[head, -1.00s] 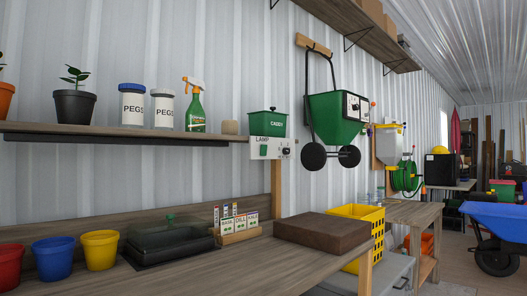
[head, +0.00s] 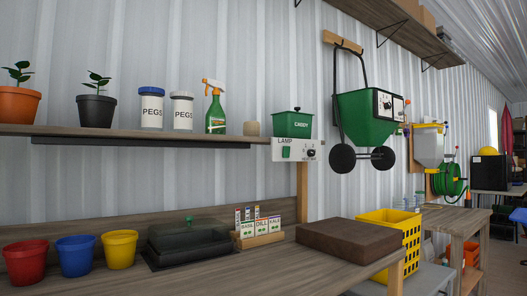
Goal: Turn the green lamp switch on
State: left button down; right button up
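The green lamp switch (head: 286,153) is a small green rocker on a white panel (head: 299,150) marked LAMP. The panel is fixed at the right end of the wall shelf, below the green caddy. A black knob (head: 311,153) sits on the same panel to the right of the switch. Whether the switch is on or off cannot be told at this size. Neither of my grippers is in view.
The wall shelf (head: 130,131) holds two potted plants, two PEGS jars, a spray bottle (head: 216,108) and the green caddy (head: 291,124). The workbench below holds coloured pots, a black covered tray (head: 188,243), seed packets and a brown block (head: 350,240). A green spreader (head: 365,116) hangs to the right.

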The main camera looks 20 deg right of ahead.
aim_at(287, 149)
jog(key=l+u, duration=0.2)
jog(key=l, duration=0.35)
jog(key=k+l+u, duration=0.25)
jog(key=l, duration=0.3)
jog(key=k+l+u, duration=0.1)
jog(key=l, duration=0.5)
jog(key=k+l+u, duration=0.1)
jog(key=l, duration=0.45)
jog(key=k+l, duration=0.1)
jog(key=l, duration=0.35)
jog(key=k+l, duration=0.15)
jog(key=l, duration=0.25)
jog(key=k+l, duration=0.1)
jog(key=l, duration=0.35)
jog(key=k+l, duration=0.1)
jog(key=l, duration=0.3)
jog(key=k+l, duration=0.15)
jog(key=l, duration=0.3)
